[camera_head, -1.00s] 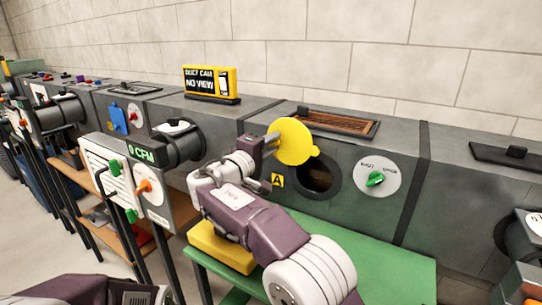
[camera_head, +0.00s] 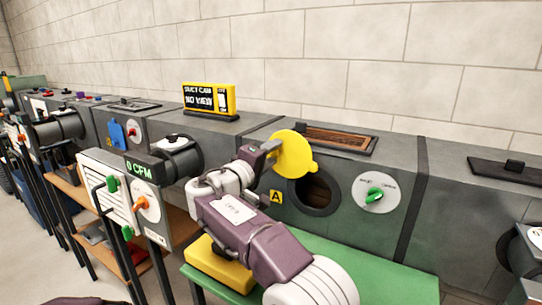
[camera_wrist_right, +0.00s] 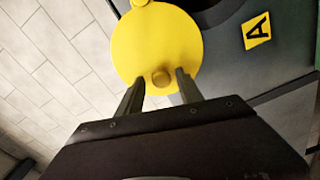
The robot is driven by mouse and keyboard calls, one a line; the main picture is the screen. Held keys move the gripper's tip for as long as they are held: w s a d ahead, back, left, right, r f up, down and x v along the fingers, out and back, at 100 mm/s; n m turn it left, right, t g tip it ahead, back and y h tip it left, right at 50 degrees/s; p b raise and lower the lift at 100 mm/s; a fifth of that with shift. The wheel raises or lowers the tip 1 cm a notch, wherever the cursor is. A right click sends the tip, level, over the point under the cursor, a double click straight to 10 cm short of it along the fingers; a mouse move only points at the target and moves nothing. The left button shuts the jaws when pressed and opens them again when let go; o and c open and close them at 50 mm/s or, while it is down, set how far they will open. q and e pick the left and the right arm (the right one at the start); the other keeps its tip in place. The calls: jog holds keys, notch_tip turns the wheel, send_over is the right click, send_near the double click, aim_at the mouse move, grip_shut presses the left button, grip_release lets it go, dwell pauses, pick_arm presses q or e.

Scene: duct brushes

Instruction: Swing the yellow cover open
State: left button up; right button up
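The yellow cover (camera_head: 293,154) is a round disc with a small tab at its lower right. It stands swung up and to the left of the round dark opening (camera_head: 315,192) in the grey duct, so most of the opening shows. In the right wrist view the cover (camera_wrist_right: 158,40) has a small yellow knob (camera_wrist_right: 161,77) near its lower edge. My right gripper (camera_head: 270,147) is at the left side of the cover. In the wrist view its two fingers (camera_wrist_right: 159,88) stand apart on either side of the knob, with gaps showing. My left gripper is out of view.
A dial with a green knob (camera_head: 375,195) is right of the opening. A yellow "A" label (camera_wrist_right: 257,30) is beside it. A green table (camera_head: 390,270) stands in front, with a yellow block (camera_head: 217,266). A "0 CFM" panel (camera_head: 140,168) stands left of my right arm.

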jog(key=p+v, duration=0.1)
jog(key=v, duration=0.8)
